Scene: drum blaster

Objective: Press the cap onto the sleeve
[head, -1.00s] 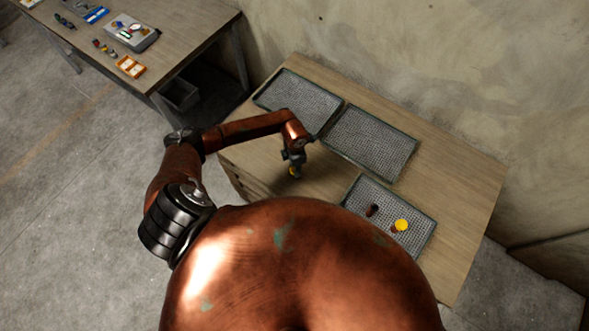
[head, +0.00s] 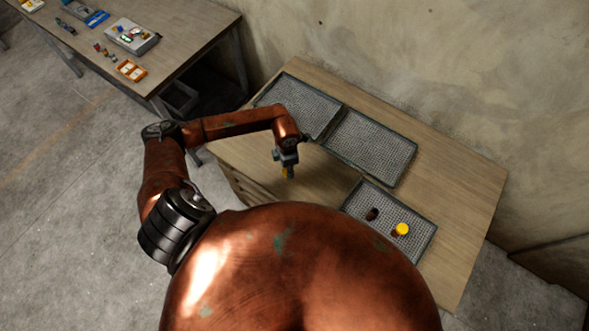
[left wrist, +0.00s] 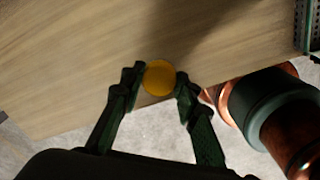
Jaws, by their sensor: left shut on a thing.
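My left gripper (head: 287,173) is above the table's near left part in the head view, pointing down. It is shut on a round yellow piece, which looks like a cap; its round face (left wrist: 160,77) shows between the fingertips in the left wrist view. In the head view a bit of yellow shows under the fingers. On the near right tray lie a dark brown piece (head: 372,214) and a yellow-topped piece (head: 401,230) with brown at its side. I cannot tell for sure which is the sleeve. My right gripper is not in view.
The near right tray (head: 414,254) sits on the wooden table (head: 466,196). Two empty mesh trays (head: 298,103), (head: 372,143) lie at the back. Bare wood lies between them and my gripper. Another table (head: 190,41) with small items stands at upper left.

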